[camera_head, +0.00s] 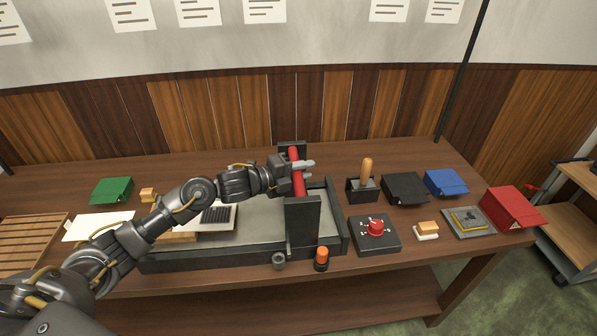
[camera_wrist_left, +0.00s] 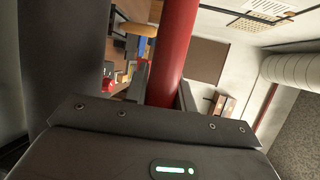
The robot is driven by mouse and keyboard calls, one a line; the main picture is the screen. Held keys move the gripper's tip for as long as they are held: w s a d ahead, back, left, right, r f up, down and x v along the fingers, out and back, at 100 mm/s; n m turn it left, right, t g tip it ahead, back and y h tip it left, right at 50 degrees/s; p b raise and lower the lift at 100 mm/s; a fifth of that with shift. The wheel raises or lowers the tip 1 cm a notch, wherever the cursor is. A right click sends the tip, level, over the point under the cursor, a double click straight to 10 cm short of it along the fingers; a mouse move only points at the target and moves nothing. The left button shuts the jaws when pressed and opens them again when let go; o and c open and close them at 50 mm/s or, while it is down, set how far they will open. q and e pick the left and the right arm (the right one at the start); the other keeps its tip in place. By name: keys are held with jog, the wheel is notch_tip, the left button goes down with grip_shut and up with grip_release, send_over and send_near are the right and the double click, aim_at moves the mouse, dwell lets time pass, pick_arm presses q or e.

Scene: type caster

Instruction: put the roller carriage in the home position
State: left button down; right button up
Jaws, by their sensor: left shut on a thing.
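The roller carriage (camera_head: 302,222) has a red roller (camera_head: 299,186) between two dark upright side plates. It stands across the grey press bed (camera_head: 258,228), near the bed's right end, with a small strip of bed to its right. My left gripper (camera_head: 305,164) comes in from the left and is shut on the red roller near its far half. In the left wrist view the red roller (camera_wrist_left: 174,48) runs up from the gripper, whose dark body hides its lower part. No home marking can be made out. My right gripper is not in view.
A light block with dark rows (camera_head: 218,215) lies on the bed left of the carriage. A red knob box (camera_head: 375,230), wooden-handled tool (camera_head: 367,172), and black (camera_head: 405,188), blue (camera_head: 446,182) and red (camera_head: 514,208) boxes stand right.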

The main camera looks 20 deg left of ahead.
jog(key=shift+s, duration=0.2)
pick_arm(q)
jog(key=c, duration=1.5)
grip_release()
jog(key=shift+d, duration=0.1)
jog(key=o, duration=0.3)
jog(key=shift+w+d, duration=0.1)
jog(key=shift+w, duration=0.05)
jog(key=shift+o, duration=0.2)
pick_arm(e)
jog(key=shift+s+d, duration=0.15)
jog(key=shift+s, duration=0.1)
pick_arm(q)
jog(key=shift+a, duration=0.2)
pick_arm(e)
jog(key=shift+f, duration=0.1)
pick_arm(q)
jog(key=shift+s+a, duration=0.25)
jog(key=shift+s, duration=0.1)
jog(key=b+v, duration=0.3)
jog(key=v, duration=0.7)
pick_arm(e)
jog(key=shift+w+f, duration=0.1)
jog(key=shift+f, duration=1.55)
